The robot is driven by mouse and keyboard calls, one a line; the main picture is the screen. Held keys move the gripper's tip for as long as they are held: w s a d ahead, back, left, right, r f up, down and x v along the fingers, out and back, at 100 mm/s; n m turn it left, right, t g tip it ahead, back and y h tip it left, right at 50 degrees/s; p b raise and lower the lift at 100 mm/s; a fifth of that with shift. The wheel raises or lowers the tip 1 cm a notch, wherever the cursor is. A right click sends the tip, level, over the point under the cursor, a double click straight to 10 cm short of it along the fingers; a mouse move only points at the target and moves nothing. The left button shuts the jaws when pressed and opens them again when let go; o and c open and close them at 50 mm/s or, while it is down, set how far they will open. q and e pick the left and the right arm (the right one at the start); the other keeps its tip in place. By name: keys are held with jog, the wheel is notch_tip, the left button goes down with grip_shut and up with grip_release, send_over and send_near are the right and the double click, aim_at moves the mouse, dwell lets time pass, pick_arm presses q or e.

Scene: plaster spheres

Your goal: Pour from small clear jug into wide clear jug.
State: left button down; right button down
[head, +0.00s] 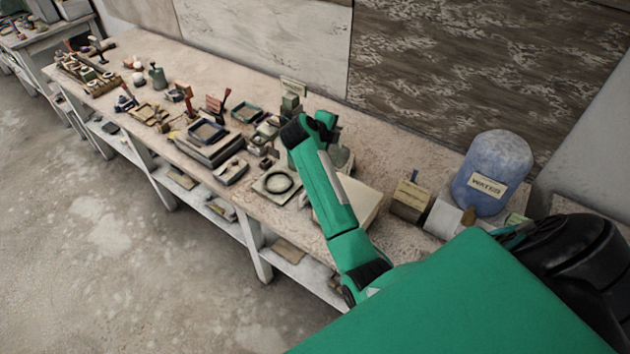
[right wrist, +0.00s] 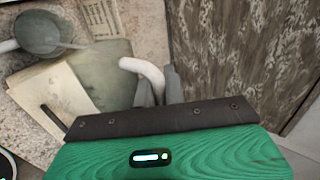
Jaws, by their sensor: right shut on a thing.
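In the right wrist view my right gripper (right wrist: 160,80) is shut on the pale curved handle of a jug. The jug's grey-green see-through body (right wrist: 103,76), which looks like the small clear jug, is left of the fingers; its lower part is hidden by my wrist. A round grey-green vessel (right wrist: 42,33) with a pale handle on its left is at the upper left, apart from the held jug; it may be the wide clear jug. I cannot make out contents. In the head view my right arm hides most of this area, though a grey-green piece (head: 342,158) shows beside it. My left gripper is out of view.
A blue drum (head: 492,172) with a label stands at the bench's right end, near a small box (head: 410,201). A pale flat slab (head: 360,205) lies beside my arm. A black ring (head: 278,182) and several trays and tools crowd the bench leftwards. A wall rises behind.

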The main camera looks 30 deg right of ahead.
dwell(0.5)
jog(key=shift+w+a+r+g, duration=0.2)
jog(key=shift+w+g, duration=0.1)
jog(key=shift+w, duration=0.15)
jog(key=shift+n, duration=0.3)
jog(key=shift+w+a+g+h, duration=0.2)
jog(key=shift+w+g+h, duration=0.1)
jog(key=shift+w, duration=0.15)
jog(key=shift+r, duration=0.1)
dwell(0.4)
jog(key=shift+w+a+n+g, duration=0.15)
jog(key=shift+w+n+g, duration=0.15)
jog(key=shift+w+n, duration=0.2)
jog(key=shift+s, duration=0.15)
